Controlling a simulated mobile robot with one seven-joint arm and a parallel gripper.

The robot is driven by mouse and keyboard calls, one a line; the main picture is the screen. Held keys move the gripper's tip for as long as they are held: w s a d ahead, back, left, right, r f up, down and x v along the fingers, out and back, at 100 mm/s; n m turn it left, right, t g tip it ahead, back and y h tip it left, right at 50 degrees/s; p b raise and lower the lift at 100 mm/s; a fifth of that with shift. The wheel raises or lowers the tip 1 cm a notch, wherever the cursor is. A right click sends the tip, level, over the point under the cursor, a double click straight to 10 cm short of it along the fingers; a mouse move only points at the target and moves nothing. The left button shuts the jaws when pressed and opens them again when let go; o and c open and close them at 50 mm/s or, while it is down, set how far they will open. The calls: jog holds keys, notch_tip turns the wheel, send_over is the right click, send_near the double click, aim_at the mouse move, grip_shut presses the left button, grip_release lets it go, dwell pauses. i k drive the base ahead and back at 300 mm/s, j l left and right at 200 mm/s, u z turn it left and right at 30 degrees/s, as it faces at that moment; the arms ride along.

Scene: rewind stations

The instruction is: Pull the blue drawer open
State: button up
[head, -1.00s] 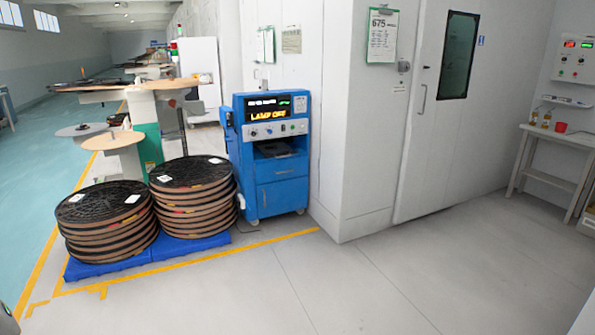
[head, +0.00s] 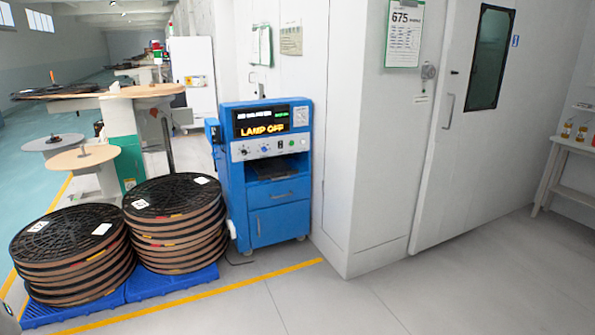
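The blue cabinet (head: 264,172) stands upright on wheels against the white wall in the head view. Its display reads "LAMP OFF", with knobs below and an open shelf under them. The blue drawer (head: 279,193) sits below the shelf, looks shut, and has a horizontal silvery handle (head: 282,195). Below it is a larger blue panel (head: 280,223) with a small handle or lock at its left edge. My gripper is not in view.
Stacks of dark reels (head: 178,216) stand on blue pallets (head: 172,284) left of the cabinet. A yellow floor line (head: 220,287) crosses before it. The grey floor (head: 345,310) in front is clear. A white enclosure with a door (head: 470,130) stands to the right.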

aim_at(258, 196)
jog(key=i, duration=2.6)
jog(key=i+u, duration=0.15)
jog(key=i, duration=0.35)
jog(key=i+l+u, duration=0.15)
jog(key=i, duration=0.35)
